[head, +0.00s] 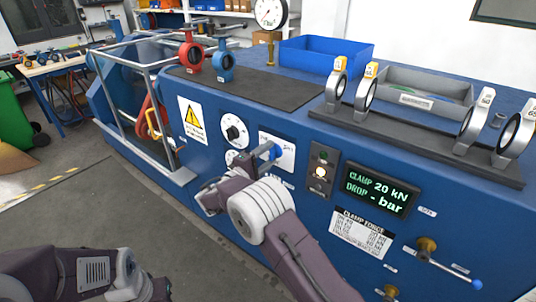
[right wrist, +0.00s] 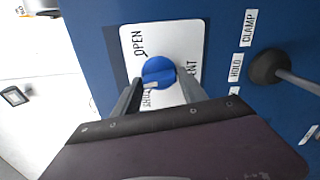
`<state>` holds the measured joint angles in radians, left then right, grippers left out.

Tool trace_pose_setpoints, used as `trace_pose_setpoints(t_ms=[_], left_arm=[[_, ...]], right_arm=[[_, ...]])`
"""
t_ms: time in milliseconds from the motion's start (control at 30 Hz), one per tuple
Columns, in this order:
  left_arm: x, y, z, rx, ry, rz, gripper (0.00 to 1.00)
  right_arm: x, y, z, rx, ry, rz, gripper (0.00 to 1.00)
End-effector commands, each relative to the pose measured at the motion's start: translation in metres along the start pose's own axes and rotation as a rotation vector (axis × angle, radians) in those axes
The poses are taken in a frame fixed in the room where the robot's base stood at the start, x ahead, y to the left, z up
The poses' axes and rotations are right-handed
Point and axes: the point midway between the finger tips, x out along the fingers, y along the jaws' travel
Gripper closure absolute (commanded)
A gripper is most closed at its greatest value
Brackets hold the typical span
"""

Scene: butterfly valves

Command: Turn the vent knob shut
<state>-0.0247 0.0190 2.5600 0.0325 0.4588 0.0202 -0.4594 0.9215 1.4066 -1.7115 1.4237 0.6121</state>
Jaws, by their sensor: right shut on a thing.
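The vent knob (right wrist: 158,68) is a round blue knob on a white plate (right wrist: 190,40) marked OPEN, SHUT and VENT. In the right wrist view, a pale mark on the knob's lower left side lies close to the word SHUT, which a finger partly covers. My right gripper (right wrist: 157,82) has one finger on each side of the knob and is shut on it.
A black lever knob (right wrist: 268,67) by HOLD and CLAMP labels sits right of the plate. The head view shows a dial (head: 235,131), a lit display (head: 378,190) and a blue-tipped lever (head: 476,284) on the blue bench front. Red (head: 190,52) and blue (head: 223,62) valves stand on top.

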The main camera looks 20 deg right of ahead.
Motion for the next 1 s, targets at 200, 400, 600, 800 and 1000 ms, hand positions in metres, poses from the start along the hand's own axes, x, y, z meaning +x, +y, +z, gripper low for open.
trace_pose_setpoints(t_ms=[200,400,600,800,1000], left_arm=[[-0.010,0.000,-0.001,0.000,0.000,0.000,1.00],[-0.020,0.000,-0.002,0.000,0.000,0.000,1.00],[-0.030,0.001,-0.003,0.000,0.000,0.000,1.00],[-0.039,0.001,-0.004,0.000,0.000,0.000,1.00],[-0.044,0.001,-0.005,0.000,0.000,0.000,1.00]], right_arm=[[0.000,-0.001,0.001,-0.206,0.000,-0.003,0.91],[0.000,-0.001,0.001,-0.396,0.000,-0.003,0.91],[0.000,-0.002,0.001,-0.575,0.001,-0.003,0.91],[0.000,-0.003,0.002,-0.723,0.001,-0.003,0.91],[0.000,-0.004,0.002,-0.827,0.002,-0.003,0.91]])
